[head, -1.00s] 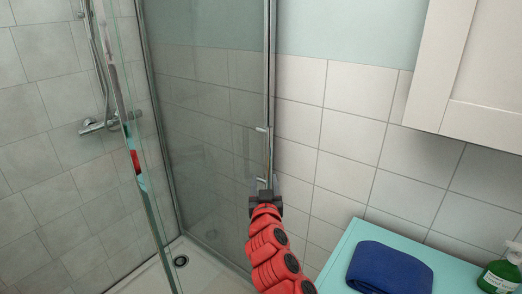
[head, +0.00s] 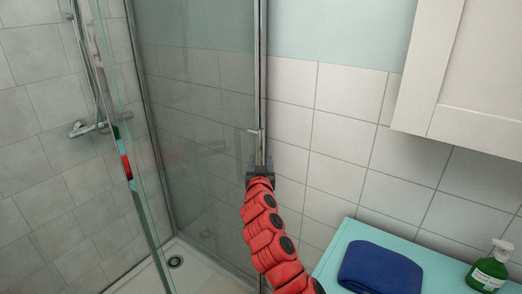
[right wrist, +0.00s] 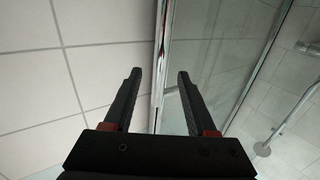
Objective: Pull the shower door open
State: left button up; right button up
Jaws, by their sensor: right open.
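The shower door is a clear glass panel (head: 205,125) with a chrome edge profile, left of the tiled wall in the head view. Its slim chrome handle (head: 257,146) stands upright along the right edge. My right gripper (head: 260,166) is open at the lower end of the handle, its fingers pointing up and away. In the right wrist view, the open, empty fingers of my right gripper (right wrist: 156,75) have the chrome upright (right wrist: 160,60) between them in the picture. Contact and exact depth cannot be told. My left gripper is not in view.
Another glass panel edge (head: 143,200) stands at left, with the shower mixer (head: 85,128) behind it and the shower tray (head: 205,280) below. At right, a turquoise counter (head: 345,240) bears a folded blue towel (head: 380,268) and green soap bottle (head: 490,270). A wall cabinet (head: 455,75) hangs above.

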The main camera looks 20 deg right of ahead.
aim_at(262, 152)
jog(key=x, duration=0.3)
jog(key=shift+d, duration=0.1)
jog(key=shift+w+p, duration=0.35)
jog(key=shift+w, duration=0.05)
jog(key=shift+x, duration=0.8)
jog(key=shift+w+d, duration=0.25)
jog(key=shift+w, duration=0.4)
grip_shut()
